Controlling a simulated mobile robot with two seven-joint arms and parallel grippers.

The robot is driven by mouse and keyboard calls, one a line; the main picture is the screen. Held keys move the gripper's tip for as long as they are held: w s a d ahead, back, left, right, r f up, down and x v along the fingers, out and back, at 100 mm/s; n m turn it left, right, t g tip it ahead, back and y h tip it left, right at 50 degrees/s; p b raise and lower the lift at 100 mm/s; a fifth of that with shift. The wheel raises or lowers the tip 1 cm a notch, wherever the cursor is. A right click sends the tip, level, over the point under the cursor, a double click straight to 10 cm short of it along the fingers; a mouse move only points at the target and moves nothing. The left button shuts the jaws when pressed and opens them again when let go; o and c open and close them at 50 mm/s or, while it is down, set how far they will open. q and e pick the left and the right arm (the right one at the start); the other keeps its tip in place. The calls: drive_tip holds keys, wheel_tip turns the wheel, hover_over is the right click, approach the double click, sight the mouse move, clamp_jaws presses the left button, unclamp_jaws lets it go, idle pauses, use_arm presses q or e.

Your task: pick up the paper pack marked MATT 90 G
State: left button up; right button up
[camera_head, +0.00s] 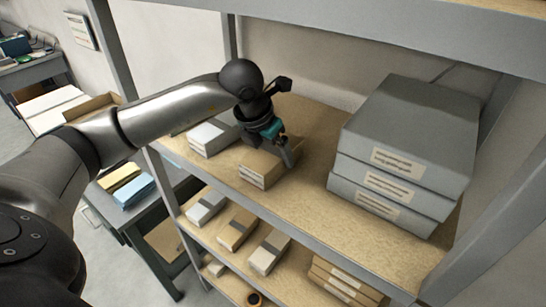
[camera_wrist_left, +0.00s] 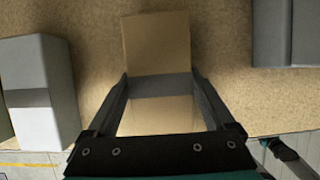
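A brown paper pack (camera_head: 262,172) lies on the upper shelf near its front edge, with a pale label on its front face. The writing is too small to read, so I cannot tell if it says MATT 90 G. My left gripper (camera_head: 286,152) is over this pack, pointing down. In the left wrist view the brown pack (camera_wrist_left: 157,35), with a dark band across it, lies between the two spread fingers of the left gripper (camera_wrist_left: 160,76). The fingers are close to its sides; contact cannot be made out.
A white pack with a grey band (camera_head: 210,137) lies left of the brown one. Large grey labelled boxes (camera_head: 405,150) are stacked on the right. The lower shelf (camera_head: 300,268) holds several packs. A shelf post (camera_head: 112,45) stands behind my left arm.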

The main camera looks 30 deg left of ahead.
use_arm(q)
drive_tip(key=c, duration=1)
drive_tip(key=shift+w+r, duration=0.1)
clamp_jaws()
drive_tip(key=shift+r, duration=0.1)
